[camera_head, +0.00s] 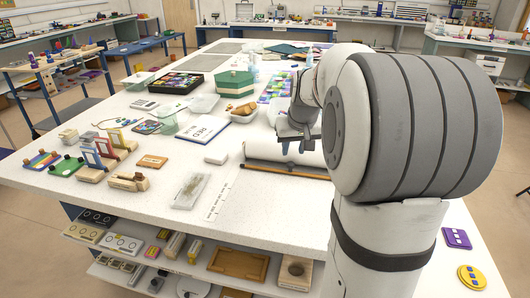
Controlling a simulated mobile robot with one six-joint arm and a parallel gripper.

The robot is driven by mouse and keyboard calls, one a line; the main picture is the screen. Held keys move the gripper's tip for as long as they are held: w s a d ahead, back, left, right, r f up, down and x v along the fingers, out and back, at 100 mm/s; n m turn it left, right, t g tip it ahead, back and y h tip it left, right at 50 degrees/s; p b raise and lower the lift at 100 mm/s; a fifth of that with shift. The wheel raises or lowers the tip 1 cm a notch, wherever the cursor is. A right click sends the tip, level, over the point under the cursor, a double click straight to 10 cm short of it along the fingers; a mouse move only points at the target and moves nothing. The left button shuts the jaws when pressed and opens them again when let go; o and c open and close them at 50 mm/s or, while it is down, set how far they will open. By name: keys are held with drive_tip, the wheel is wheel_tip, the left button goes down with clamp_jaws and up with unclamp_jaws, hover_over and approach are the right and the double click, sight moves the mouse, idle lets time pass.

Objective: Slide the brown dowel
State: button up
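The brown dowel (285,171) is a thin rod lying on the white table, running left to right along the near side of a pale grey roll or sheet (268,151). Its right end runs toward my arm, and I cannot tell whether that end is hidden behind it. My gripper (294,149) is dark grey and points down above the roll, a little beyond the dowel in the picture. Its two fingertips look apart with nothing seen between them. It appears clear of the dowel. My large arm joint covers the table to the right.
A small white block (216,158) and a clear tray (190,191) lie left of the dowel. A white ruled strip (218,201) lies nearer the front edge. A book (202,129) and a green-topped box (235,83) stand farther back. The table front below the dowel is bare.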

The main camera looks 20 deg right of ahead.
sight(291, 164)
drive_tip(key=x, duration=0.8)
drive_tip(key=shift+w+d, duration=0.3)
drive_tip(key=shift+d, duration=0.15)
drive_tip(key=shift+c, duration=0.4)
clamp_jaws()
